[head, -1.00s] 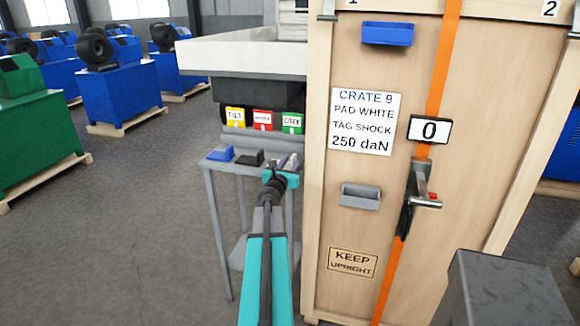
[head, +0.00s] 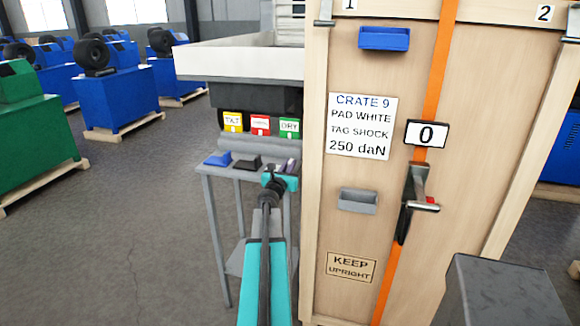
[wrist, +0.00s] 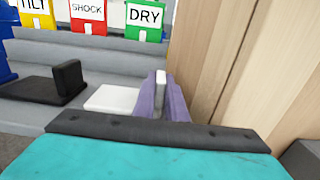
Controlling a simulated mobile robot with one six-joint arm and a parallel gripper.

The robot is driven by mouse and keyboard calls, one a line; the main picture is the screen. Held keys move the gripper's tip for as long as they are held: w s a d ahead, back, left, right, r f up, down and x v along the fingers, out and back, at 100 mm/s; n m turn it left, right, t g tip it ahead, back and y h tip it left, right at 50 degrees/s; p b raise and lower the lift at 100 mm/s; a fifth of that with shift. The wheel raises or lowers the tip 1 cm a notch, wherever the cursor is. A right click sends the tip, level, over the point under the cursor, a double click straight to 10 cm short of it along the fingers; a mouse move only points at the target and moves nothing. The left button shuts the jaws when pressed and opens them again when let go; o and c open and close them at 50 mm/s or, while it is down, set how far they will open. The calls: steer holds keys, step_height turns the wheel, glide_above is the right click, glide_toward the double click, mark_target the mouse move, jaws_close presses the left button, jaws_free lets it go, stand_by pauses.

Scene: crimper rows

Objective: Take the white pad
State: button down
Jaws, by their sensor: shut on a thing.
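The white pad (wrist: 108,98) shows in the wrist view as a flat base with an upright tab at its right end. It sits on the grey step of the stand, beside the black pad (wrist: 50,83). My gripper (wrist: 161,92) has purple fingers, one on each side of the white tab, and is shut on it. In the head view my gripper (head: 288,168) is at the right end of the stand's top, close to the crate; the white pad is mostly hidden there. The black pad (head: 247,161) and the blue pad (head: 217,159) lie to the left.
A tall wooden crate (head: 350,230) stands right beside the gripper, with its wall close on the right. TILT (head: 232,121), SHOCK (head: 260,124) and DRY (head: 289,126) boxes stand behind the pads. A white tray (head: 240,60) overhangs above. Open floor (head: 120,220) lies to the left.

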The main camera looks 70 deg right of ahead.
steer(key=shift+r, duration=0.1)
steer(key=shift+r+p, duration=2)
steer(key=shift+r, duration=0.45)
